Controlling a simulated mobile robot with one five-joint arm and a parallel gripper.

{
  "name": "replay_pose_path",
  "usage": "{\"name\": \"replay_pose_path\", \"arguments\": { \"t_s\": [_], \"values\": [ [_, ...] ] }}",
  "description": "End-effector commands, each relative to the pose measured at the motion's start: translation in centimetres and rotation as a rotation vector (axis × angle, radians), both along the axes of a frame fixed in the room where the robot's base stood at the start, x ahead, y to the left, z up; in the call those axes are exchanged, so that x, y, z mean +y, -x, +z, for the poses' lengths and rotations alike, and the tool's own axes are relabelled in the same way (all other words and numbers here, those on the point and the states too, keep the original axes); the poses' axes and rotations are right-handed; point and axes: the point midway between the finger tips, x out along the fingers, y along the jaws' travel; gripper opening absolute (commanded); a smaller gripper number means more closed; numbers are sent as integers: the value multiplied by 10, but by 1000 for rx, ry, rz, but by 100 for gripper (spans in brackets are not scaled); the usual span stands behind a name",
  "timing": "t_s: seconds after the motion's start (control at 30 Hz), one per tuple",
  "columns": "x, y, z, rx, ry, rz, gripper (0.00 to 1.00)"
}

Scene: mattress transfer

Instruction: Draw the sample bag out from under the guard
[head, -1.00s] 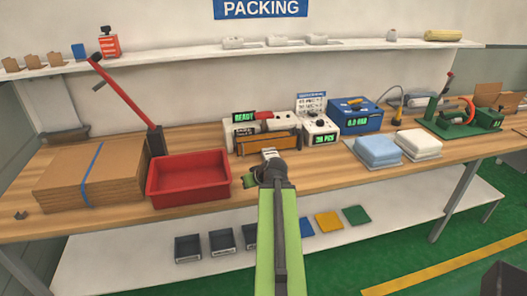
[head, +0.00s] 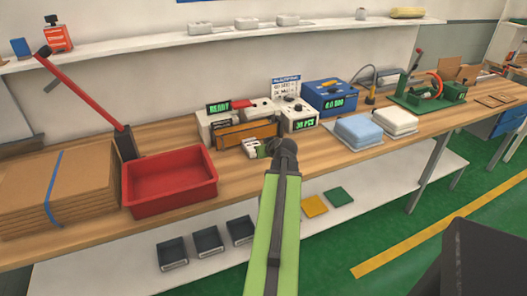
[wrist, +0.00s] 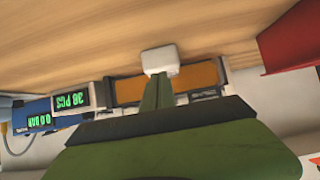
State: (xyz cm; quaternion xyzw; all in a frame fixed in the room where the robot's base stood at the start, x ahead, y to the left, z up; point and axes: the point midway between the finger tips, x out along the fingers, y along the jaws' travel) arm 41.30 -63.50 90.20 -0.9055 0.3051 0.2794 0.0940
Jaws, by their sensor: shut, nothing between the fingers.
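The sample bag appears as a small white packet (head: 251,145) at the front edge of the orange guard (head: 236,136) on the sealer; it also shows in the wrist view (wrist: 160,57). Its back part is hidden, so I cannot tell how much lies under the guard. My gripper (head: 263,149) is right beside the bag, on its right in the head view. In the wrist view, my green fingers (wrist: 159,76) are together, shut and holding nothing. Their tips overlap the bag's near edge in the picture; I cannot tell whether they touch it.
A red tray (head: 170,203) stands left of the sealer, next to stacked cardboard (head: 30,195). Right of the guard are a counter showing 38 PCS (head: 300,121), a blue box (head: 330,95) and blue and white folded pads (head: 358,130). The wooden bench front is clear.

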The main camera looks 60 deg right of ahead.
Motion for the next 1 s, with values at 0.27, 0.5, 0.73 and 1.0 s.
{"name": "replay_pose_path", "arguments": {
  "t_s": [0.27, 0.5, 0.73, 1.0],
  "values": [
    [-35, -54, 0, 1, 0, 9, 0],
    [-38, -64, -17, 1, 0, 10, 0],
    [-37, -64, -18, 6, -3, 14, 0],
    [-32, -67, -19, 8, -2, 17, 0]
  ]
}}
